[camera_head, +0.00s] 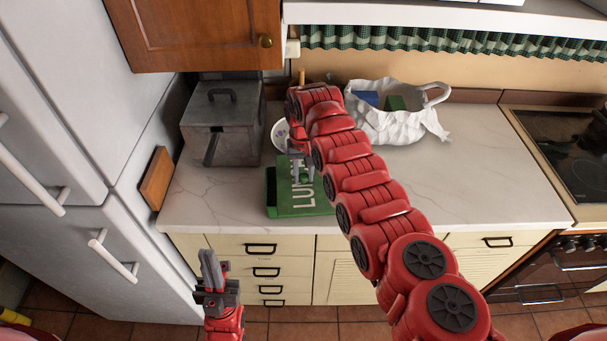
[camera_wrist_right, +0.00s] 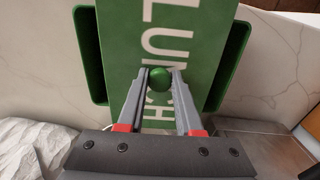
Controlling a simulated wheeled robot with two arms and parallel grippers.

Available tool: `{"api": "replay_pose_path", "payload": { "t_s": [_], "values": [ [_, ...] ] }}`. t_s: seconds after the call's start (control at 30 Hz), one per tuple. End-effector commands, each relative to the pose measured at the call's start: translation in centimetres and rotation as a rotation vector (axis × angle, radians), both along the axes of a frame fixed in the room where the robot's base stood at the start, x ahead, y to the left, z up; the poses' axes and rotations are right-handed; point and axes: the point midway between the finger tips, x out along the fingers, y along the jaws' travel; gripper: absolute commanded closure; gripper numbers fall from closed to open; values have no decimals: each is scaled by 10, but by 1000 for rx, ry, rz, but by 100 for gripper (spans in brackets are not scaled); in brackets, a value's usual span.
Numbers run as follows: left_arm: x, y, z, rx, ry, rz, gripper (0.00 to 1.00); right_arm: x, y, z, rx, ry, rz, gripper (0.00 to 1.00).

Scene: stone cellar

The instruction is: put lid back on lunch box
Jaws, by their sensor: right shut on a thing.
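The green lid (camera_head: 308,190) with white LUNCH lettering lies over the green lunch box (camera_head: 271,195) on the counter. In the right wrist view, the lid (camera_wrist_right: 190,30) has darker green box parts (camera_wrist_right: 90,55) showing on both sides. I cannot tell whether the lid touches the box rim. My right gripper (camera_head: 300,170) is above the lid; its fingers (camera_wrist_right: 160,78) are shut on the lid's round green knob (camera_wrist_right: 159,79). My left gripper (camera_head: 211,268) is low in front of the drawers, away from the box, and appears empty.
A grey metal box (camera_head: 222,135) stands behind and left of the lunch box. A whitish dish (camera_head: 281,134) is partly hidden by my right arm. A crumpled white bag (camera_head: 395,125) stands at the back. A stove (camera_head: 570,150) is at right. Counter right of my arm is clear.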

Motion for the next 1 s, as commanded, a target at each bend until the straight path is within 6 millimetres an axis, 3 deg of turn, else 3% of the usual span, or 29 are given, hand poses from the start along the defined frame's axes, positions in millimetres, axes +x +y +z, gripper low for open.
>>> {"api": "replay_pose_path", "payload": {
  "t_s": [0.27, 0.3, 0.47, 0.5, 0.7, 0.87, 1.0],
  "values": [
    [0, 0, 0, 0, 0, 0, 100, 0, 0, 0, 0, 0, 0, 100],
    [0, 0, 0, 0, 0, 0, 100, 0, 0, 0, 0, 0, 0, 64],
    [0, 0, 0, 0, 0, 0, 100, 0, 0, 0, 0, 0, 0, 35],
    [0, 0, 0, 0, 0, 0, 100, 0, 0, 0, 0, 0, 0, 31],
    [0, 0, 0, 0, 0, 0, 100, 0, 0, 0, 0, 0, 0, 31],
    [0, 0, 0, 0, 0, 0, 100, 0, 0, 0, 0, 0, 0, 2],
    [0, 0, 0, 0, 0, 0, 100, 0, 0, 0, 0, 0, 0, 1]
  ]
}}
